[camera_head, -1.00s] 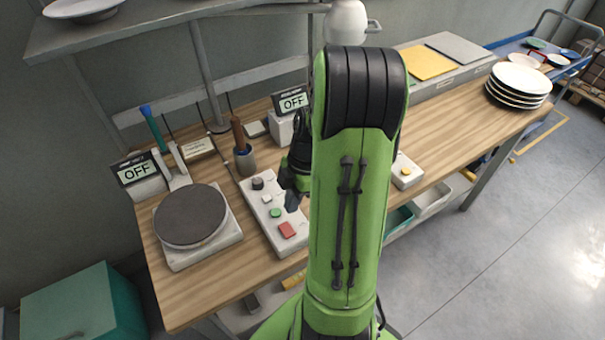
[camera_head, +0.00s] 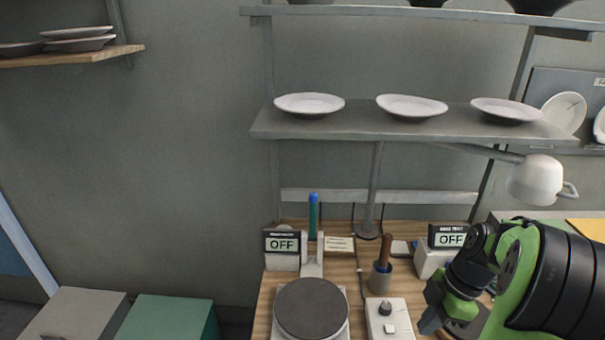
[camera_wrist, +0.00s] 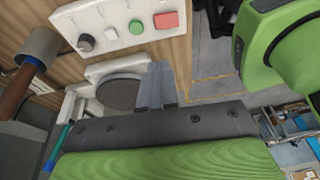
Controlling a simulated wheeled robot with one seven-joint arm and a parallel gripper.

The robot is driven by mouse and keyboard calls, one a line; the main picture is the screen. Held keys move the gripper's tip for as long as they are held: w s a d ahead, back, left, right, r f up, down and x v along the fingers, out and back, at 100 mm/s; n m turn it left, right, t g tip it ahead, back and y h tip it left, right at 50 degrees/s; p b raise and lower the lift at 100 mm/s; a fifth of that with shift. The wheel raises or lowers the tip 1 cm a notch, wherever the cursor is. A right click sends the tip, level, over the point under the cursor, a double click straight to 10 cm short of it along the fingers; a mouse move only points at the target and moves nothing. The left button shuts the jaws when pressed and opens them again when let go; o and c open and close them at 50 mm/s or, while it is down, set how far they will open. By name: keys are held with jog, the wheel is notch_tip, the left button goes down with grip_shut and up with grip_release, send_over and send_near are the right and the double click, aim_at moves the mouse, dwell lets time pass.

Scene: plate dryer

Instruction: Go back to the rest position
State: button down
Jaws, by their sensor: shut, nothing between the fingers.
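My green and black arm stands at the lower right in the head view. My gripper (camera_head: 430,322) is at its end, above the workbench (camera_head: 262,318) and to the right of the white control box (camera_head: 390,318). In the wrist view my gripper (camera_wrist: 157,78) shows as two grey fingers side by side, shut and empty. Behind them are the round dark hot plate (camera_wrist: 120,94) and the button box with red, green and white buttons (camera_wrist: 122,22). The fingers touch nothing that I can make out.
A grey shelf (camera_head: 360,125) with white plates is above the bench, and a white lamp head (camera_head: 535,180) hangs near my arm. Two displays reading OFF (camera_head: 283,244) (camera_head: 450,240) and a brown-handled tool in a grey cup (camera_head: 380,280) stand on the bench.

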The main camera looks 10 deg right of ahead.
jog(key=s+a+r+m+t+h, duration=0.25)
jog(key=a+r+m, duration=0.55)
jog(key=a, duration=0.5)
jog(key=s+a+r+m+t, duration=0.2)
jog(key=s+a+r+m, duration=0.1)
jog(key=s+a+m, duration=0.3)
jog(key=shift+s+t+h, duration=0.35)
jog(key=shift+s+h, duration=0.1)
jog(key=shift+s, duration=0.05)
